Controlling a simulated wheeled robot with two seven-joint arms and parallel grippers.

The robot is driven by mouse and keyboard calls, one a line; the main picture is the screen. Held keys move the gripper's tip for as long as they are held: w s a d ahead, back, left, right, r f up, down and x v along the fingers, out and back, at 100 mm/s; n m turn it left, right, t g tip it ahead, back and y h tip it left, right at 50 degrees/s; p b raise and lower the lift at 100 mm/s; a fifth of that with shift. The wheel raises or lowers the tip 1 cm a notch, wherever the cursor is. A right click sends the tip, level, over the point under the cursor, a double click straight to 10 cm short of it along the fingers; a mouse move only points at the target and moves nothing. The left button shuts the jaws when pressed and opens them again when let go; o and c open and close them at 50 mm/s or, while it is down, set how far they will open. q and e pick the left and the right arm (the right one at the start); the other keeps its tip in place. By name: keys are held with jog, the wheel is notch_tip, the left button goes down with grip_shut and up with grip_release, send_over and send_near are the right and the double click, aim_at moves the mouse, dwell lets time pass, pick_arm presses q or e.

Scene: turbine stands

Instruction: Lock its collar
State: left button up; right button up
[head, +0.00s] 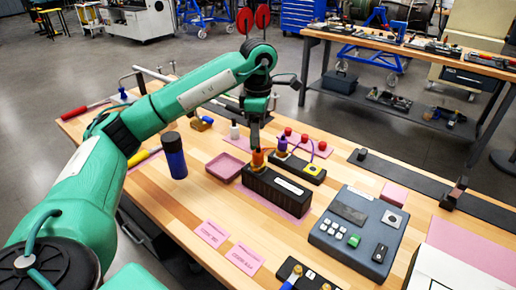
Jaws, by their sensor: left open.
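My left gripper (256,145) points straight down above the left end of a black box (278,190) with a white label. It is open. An orange plug (258,158) with a ring-like base stands upright on that end of the box, directly under the fingertips. Whether the fingers touch the plug or its collar, I cannot tell at this size. A purple plug (282,147) with a purple cable stands on a black-and-yellow box (304,167) just behind. My right gripper is not in view.
A pink tray (224,166) and a dark blue cylinder (174,158) stand left of the black box. A grey control panel (357,231) with buttons is to its right. Two pink labels (212,233) lie in front. Red knobs (304,139) are behind. The wooden bench top (180,205) is clear at front left.

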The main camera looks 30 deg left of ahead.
pick_arm(q)
jog(key=shift+r, duration=1.5)
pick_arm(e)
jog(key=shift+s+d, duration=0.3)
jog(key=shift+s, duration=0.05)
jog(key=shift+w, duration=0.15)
